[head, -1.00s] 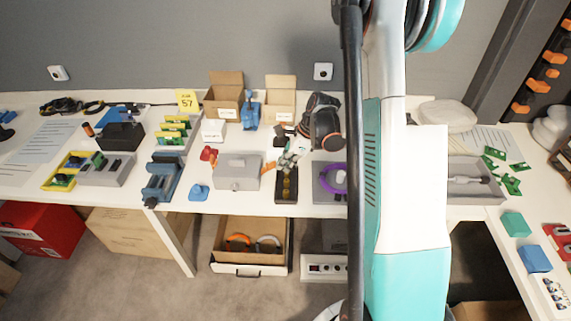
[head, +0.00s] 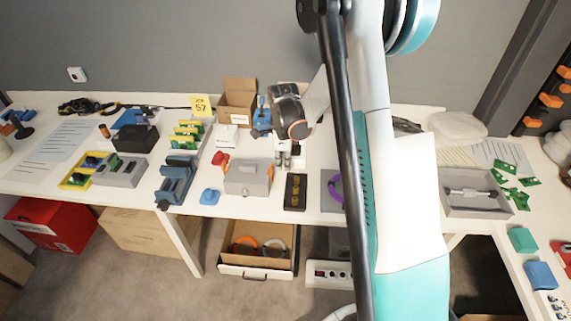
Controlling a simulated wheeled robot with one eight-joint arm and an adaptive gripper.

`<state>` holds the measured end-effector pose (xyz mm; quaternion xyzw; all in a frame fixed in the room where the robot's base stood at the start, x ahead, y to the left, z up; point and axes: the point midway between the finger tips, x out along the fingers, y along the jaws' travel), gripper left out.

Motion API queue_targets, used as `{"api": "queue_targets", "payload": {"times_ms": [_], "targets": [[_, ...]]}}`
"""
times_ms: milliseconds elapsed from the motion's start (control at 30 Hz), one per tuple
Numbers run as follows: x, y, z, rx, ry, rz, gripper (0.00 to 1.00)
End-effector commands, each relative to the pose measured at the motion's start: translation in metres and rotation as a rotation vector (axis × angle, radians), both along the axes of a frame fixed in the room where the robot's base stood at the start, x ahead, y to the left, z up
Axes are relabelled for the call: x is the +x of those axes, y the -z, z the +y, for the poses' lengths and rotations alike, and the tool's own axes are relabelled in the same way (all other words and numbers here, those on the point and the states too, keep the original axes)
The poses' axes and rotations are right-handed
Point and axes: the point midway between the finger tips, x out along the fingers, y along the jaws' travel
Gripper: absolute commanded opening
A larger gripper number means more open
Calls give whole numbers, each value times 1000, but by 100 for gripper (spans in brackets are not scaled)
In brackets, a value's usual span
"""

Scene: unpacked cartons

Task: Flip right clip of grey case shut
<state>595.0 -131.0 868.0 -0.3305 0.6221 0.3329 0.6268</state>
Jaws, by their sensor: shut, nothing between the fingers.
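The grey case (head: 245,180) sits closed on the white table, near its front edge. A small orange clip (head: 270,171) shows at the case's right side; whether it is latched is too small to tell. My gripper (head: 284,163) points down just right of the case, close to the clip. Its fingers are together with nothing between them. I cannot tell whether it touches the clip or the case.
A dark tray with yellow round pieces (head: 295,192) lies right of the case. A purple ring (head: 335,188) is partly hidden behind my arm. Red parts (head: 221,159), a blue part (head: 210,197) and a blue vise (head: 175,182) are to the left.

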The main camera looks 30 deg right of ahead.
Motion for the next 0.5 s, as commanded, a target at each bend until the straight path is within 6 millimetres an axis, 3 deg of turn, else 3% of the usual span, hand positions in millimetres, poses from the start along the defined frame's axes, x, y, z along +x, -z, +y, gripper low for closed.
{"api": "queue_targets", "payload": {"times_ms": [500], "targets": [[0, -16, 0, 1, 0, -1, 0]]}}
